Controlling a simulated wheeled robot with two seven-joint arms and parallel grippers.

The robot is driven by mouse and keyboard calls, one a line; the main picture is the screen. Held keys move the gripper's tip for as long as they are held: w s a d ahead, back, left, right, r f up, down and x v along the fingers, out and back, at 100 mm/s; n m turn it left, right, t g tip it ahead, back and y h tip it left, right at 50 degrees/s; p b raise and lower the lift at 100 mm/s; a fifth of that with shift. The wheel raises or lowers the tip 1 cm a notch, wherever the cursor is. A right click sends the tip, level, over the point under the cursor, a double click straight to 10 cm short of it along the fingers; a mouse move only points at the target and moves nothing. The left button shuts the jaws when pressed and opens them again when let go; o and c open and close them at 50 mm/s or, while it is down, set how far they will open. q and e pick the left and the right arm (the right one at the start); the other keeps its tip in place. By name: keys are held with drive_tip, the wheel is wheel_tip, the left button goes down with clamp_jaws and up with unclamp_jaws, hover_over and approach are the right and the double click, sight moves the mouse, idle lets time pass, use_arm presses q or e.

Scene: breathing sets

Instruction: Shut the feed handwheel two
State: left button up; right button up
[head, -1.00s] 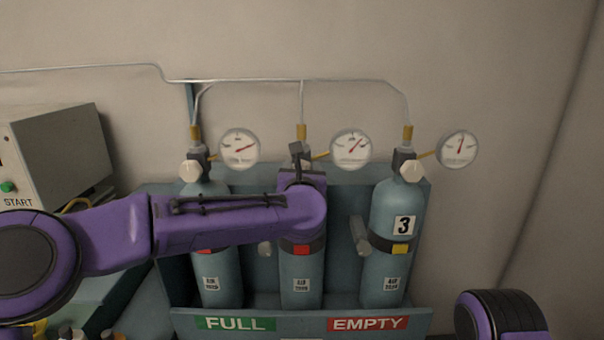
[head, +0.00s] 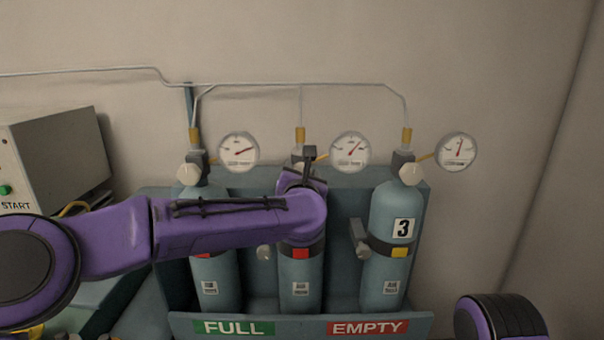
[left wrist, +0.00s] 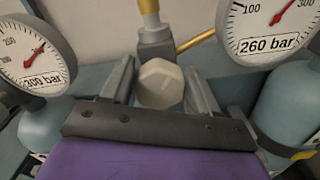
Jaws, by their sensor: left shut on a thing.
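The middle cylinder (head: 301,282), between two others, has a pale handwheel on its valve. In the left wrist view this handwheel (left wrist: 160,84) sits between the two grey fingers of my left gripper (left wrist: 158,88), which is shut on it. In the head view, my left gripper (head: 309,155) is at the top of the middle cylinder, and my purple wrist hides most of the valve and handwheel. The brass fitting (left wrist: 149,8) rises above the valve. The middle cylinder's gauge (head: 350,151) is just right of the gripper. My right gripper is out of view.
The left cylinder's handwheel (head: 189,174) and the right cylinder's handwheel (head: 410,174) flank the gripper. Gauges (head: 238,151) (head: 457,151) stand close by. A rack (head: 300,325) with FULL and EMPTY labels holds the cylinders. A grey START box (head: 55,155) is at left.

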use_arm(q)
drive_tip(key=o, duration=1)
drive_tip(key=shift+c, duration=0.2)
drive_tip(key=s+b, duration=0.4)
drive_tip(key=s, duration=0.6)
drive_tip(key=shift+s, duration=0.3)
